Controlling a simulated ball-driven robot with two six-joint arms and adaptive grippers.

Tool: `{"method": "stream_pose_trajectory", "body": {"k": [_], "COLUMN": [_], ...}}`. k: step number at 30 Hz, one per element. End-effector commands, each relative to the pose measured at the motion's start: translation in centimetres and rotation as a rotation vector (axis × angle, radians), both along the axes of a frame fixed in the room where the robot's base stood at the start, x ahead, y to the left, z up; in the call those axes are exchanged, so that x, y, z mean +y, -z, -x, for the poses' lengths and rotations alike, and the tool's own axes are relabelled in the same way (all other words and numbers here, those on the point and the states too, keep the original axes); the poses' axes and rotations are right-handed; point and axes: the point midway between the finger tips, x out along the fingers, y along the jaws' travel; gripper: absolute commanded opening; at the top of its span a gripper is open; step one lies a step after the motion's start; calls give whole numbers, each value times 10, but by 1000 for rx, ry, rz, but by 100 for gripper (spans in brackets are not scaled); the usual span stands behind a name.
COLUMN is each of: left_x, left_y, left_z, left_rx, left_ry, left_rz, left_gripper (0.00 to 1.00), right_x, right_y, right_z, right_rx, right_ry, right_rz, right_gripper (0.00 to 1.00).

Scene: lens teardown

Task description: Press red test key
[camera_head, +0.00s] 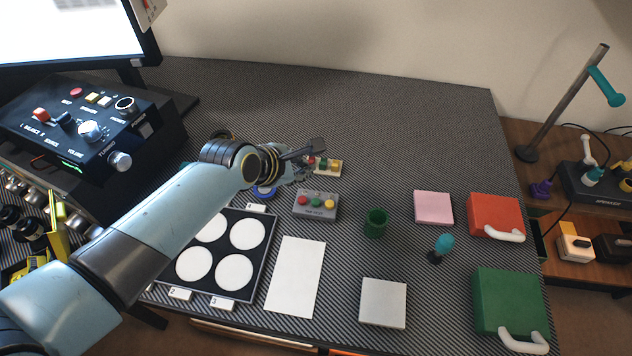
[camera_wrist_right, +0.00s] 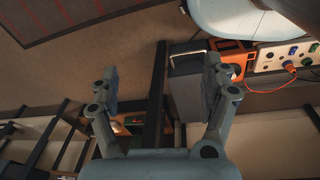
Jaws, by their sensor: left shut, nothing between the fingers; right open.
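A small grey key box (camera_head: 317,214) stands on the dark striped mat. It has a red key (camera_head: 303,200) at its left, a green key (camera_head: 316,202) in the middle and a yellow key (camera_head: 329,204) at its right. My left gripper (camera_head: 313,149) is shut and empty, behind the box in the head view and apart from the red key. My right gripper (camera_wrist_right: 161,80) is open and empty in the right wrist view, away from the key box; it does not show in the head view.
A small board with coloured parts (camera_head: 328,166) lies close to my left gripper. A green cup (camera_head: 376,223) stands right of the key box. A tray with white discs (camera_head: 263,224) and a white sheet (camera_head: 296,276) lie in front. The mat's back right is clear.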

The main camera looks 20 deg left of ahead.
Motion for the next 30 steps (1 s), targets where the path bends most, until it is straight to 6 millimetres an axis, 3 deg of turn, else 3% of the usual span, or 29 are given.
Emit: {"method": "stream_pose_trajectory", "body": {"k": [4, 13, 22, 30], "left_x": [-1, -1, 0, 0], "left_y": [2, 2, 16, 49], "left_z": [-3, -3, -3, -3], "left_rx": [-2, -2, -2, -3], "left_ry": [-30, -31, -30, -30], "left_rz": [30, 31, 29, 29], "left_gripper": [0, 0, 0, 0], "right_x": [0, 4, 5, 3], "right_y": [0, 2, 17, 54], "right_z": [4, 34, 18, 15], "right_rx": [5, 48, 23, 20], "right_ry": [0, 3, 2, 1], "right_rz": [0, -4, -6, -4], "right_gripper": [81, 81, 81, 81]}}
